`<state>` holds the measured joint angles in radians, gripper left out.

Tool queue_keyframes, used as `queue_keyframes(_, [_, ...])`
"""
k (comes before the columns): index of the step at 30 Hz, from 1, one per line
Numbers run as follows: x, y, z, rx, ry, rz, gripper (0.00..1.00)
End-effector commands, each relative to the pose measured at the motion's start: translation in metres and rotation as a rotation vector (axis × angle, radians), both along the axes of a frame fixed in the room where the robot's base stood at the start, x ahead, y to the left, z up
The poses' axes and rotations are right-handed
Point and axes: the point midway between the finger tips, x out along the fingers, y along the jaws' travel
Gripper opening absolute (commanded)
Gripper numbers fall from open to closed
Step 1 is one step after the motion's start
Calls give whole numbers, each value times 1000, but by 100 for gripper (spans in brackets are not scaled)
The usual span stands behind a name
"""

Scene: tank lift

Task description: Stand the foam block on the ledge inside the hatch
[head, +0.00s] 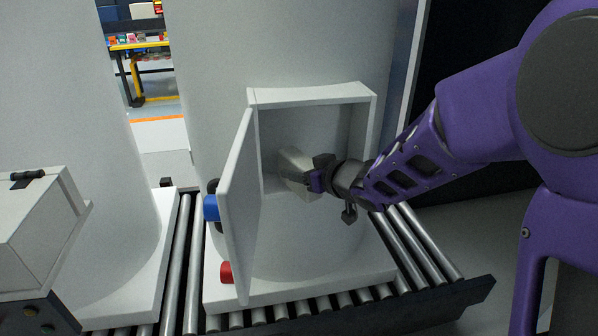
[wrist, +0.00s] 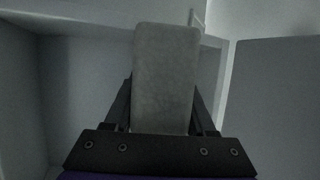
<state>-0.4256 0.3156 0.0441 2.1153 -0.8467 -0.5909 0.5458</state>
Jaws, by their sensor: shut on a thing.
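The foam block is a pale grey block with rounded corners; it shows in the wrist view (wrist: 164,75) between my fingers and in the head view (head: 297,168). My gripper (head: 306,175) is shut on the block and holds it at the hatch opening. The fingers also show in the wrist view (wrist: 162,105). The hatch (head: 312,95) is a white box frame on the tank, with its door (head: 238,200) swung open to the left. The ledge inside is mostly hidden by the block and my gripper; I cannot tell if the block touches it.
The white tank (head: 290,50) stands on a roller conveyor (head: 425,245). Another tank (head: 70,110) and a grey box (head: 40,225) stand at left.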

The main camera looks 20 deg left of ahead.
Motion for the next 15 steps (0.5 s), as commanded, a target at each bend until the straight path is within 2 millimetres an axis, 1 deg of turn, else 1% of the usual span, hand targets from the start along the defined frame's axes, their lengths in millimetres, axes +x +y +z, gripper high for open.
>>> queue_keyframes(3, [0,0,-4,1,1,0,1])
queue_keyframes(4, [0,0,-3,0,0,0,61])
queue_keyframes(6, [0,0,-3,0,0,0,74])
queue_keyframes(8, [0,0,-3,0,0,0,84])
queue_keyframes(9, [0,0,-3,0,0,0,86])
queue_keyframes(15, [0,0,-3,0,0,0,86])
